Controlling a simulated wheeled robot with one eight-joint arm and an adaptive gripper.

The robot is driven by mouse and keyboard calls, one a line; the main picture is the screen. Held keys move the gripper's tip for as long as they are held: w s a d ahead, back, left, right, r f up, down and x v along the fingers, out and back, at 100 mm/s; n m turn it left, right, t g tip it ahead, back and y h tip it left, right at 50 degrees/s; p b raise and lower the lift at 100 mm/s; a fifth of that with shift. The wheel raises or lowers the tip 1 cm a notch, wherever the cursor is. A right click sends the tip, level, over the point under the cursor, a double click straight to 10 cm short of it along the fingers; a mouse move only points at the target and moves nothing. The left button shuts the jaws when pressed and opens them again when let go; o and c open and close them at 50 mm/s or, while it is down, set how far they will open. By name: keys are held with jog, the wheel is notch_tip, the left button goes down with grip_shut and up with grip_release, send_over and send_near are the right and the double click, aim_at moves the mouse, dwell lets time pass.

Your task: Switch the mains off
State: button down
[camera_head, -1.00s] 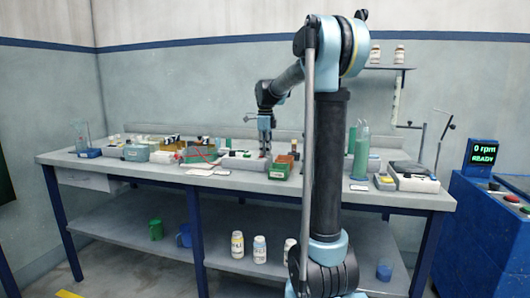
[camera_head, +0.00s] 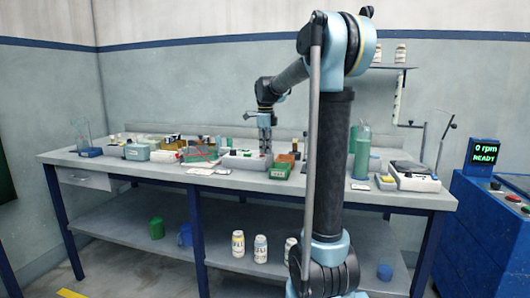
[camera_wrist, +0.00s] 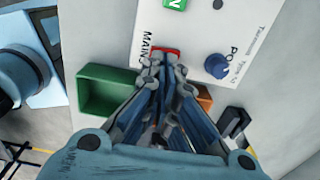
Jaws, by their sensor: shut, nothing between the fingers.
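A pale panel with the word MAINS lies under my gripper in the wrist view. A red piece (camera_wrist: 166,53) beside that word is partly covered by my gripper's fingers. A green square with a white letter (camera_wrist: 175,4) sits further up, cut by the picture's top edge. My gripper (camera_wrist: 165,68) is shut and empty, its tips close to the red piece; I cannot tell whether they touch. In the head view my gripper (camera_head: 266,148) points down over the white unit (camera_head: 243,162) on the bench. The switch's position is unclear.
A green open box (camera_wrist: 108,90) is close on the left. Several bottles and boxes crowd the bench (camera_head: 130,167). A blue cabinet reading READY (camera_head: 482,153) stands at the right.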

notch_tip(320, 180, up, 13)
jog(key=w, duration=0.2)
jog(key=shift+w+d+r, duration=0.15)
jog(key=shift+d, duration=0.2)
jog(key=s+d+f+n+t, duration=0.1)
jog(key=s+d+f+n, duration=0.2)
jog(key=s+f+n, duration=0.5)
jog(key=s+d+f+n, duration=0.25)
jog(key=s+f, duration=0.25)
jog(key=s, duration=0.8)
jog(key=s+d+f+n+t, duration=0.1)
jog(key=s+d+f+n, duration=0.1)
jog(key=s+f+n, duration=1.35)
jog(key=w+a+r+m, duration=0.3)
jog(key=w+r, duration=0.7)
jog(key=w, duration=0.1)
jog(key=w+a+r+m, duration=0.2)
jog(key=w+a+r, duration=0.2)
jog(key=w+r, duration=0.65)
jog(key=w+a+r+m, duration=0.3)
jog(key=w+r, duration=0.6)
jog(key=w, duration=0.4)
jog(key=shift+h, duration=0.4)
jog(key=f, duration=0.8)
jog(key=w+f, duration=0.1)
jog(key=f, duration=0.3)
jog(key=shift+d+f, duration=0.1)
jog(key=shift+f, duration=0.25)
jog(key=shift+s+f, duration=0.15)
jog(key=shift+f, duration=0.5)
